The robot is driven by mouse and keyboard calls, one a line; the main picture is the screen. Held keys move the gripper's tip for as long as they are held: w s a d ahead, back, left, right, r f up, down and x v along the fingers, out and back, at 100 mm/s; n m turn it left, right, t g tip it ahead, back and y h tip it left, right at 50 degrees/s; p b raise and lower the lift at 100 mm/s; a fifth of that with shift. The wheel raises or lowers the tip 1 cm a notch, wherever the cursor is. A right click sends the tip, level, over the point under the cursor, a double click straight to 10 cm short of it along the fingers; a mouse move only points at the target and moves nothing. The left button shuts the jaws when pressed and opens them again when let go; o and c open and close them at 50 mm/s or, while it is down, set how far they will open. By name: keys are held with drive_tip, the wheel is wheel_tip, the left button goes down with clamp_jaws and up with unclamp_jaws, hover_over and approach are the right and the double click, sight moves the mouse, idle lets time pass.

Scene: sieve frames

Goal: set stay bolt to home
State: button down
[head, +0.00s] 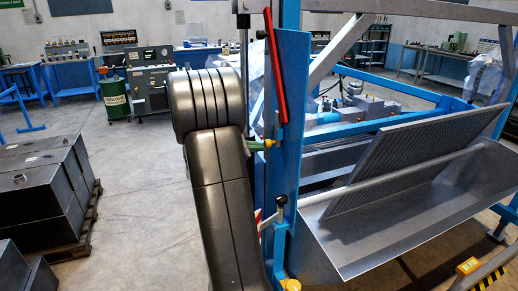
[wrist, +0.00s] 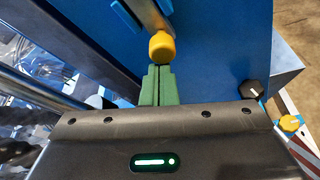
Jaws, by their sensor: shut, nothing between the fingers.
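A yellow round knob (wrist: 162,46) on a metal rod, which looks like the stay bolt, is at the top middle of the wrist view, against a blue post. It also shows small in the head view (head: 269,143), beside the blue post (head: 290,110). My gripper (wrist: 158,70) has green fingers, shut together and empty. The fingertips are right at the near side of the knob, touching or almost touching. In the head view my arm covers most of the gripper (head: 262,145).
A black-topped lever (head: 281,201) and another yellow knob (head: 291,285) are lower on the blue frame. A red bar (head: 274,65) is on the post above. A grey sieve trough (head: 400,235) with a tilted screen (head: 410,160) fills the right. Dark boxes (head: 40,185) stand on a pallet at left.

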drive_tip(key=b+v, duration=0.2)
drive_tip(key=v, duration=1.1)
drive_tip(key=shift+s+a+r, duration=0.15)
drive_tip(key=shift+s+r, duration=0.05)
drive_tip(key=f+p+x, duration=0.1)
drive_tip(key=f+x, duration=0.1)
drive_tip(key=x, duration=1.1)
drive_tip(key=shift+s, duration=0.1)
